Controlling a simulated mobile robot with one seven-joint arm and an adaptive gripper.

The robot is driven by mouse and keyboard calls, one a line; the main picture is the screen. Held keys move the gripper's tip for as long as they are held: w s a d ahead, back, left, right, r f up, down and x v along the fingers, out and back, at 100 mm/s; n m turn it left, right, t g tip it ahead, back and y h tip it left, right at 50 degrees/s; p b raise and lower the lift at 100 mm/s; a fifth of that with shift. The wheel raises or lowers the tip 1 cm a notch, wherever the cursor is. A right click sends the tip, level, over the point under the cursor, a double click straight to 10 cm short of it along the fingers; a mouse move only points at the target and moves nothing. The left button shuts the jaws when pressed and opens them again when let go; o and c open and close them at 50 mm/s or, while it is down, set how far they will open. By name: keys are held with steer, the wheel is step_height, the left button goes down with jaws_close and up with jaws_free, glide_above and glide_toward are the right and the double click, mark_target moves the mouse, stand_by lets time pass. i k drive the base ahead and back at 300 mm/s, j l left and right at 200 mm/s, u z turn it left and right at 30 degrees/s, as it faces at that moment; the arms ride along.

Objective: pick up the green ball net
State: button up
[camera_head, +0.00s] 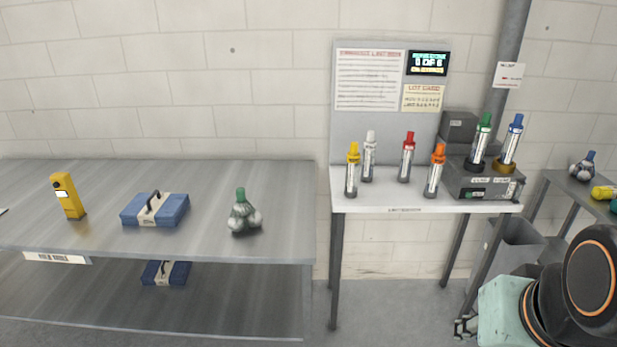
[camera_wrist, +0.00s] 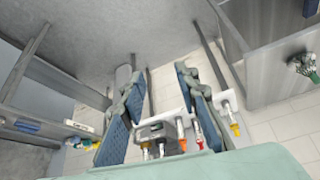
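The green ball net (camera_head: 243,215) is a small bundle of pale balls with a green top. It rests on the left grey metal table, near its right end. It also shows at the right edge of the wrist view (camera_wrist: 303,66), well to the side of my fingers. My gripper (camera_head: 466,328) is low at the bottom right of the head view, far from the net and below the bench tops. In the wrist view my gripper (camera_wrist: 160,76) has its two blue-padded fingers apart, with nothing held between them.
The left table (camera_head: 285,185) also bears a blue case (camera_head: 172,211) and a yellow device (camera_head: 68,196). A white bench (camera_head: 385,204) with several capped cylinders stands between the net and my arm. A similar blue-topped net (camera_head: 583,167) lies at far right. Floor between the tables is clear.

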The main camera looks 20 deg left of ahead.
mark_target(241, 211)
steer(key=u, duration=1.3)
steer(key=i+z, duration=0.4)
steer(key=i, duration=0.3)
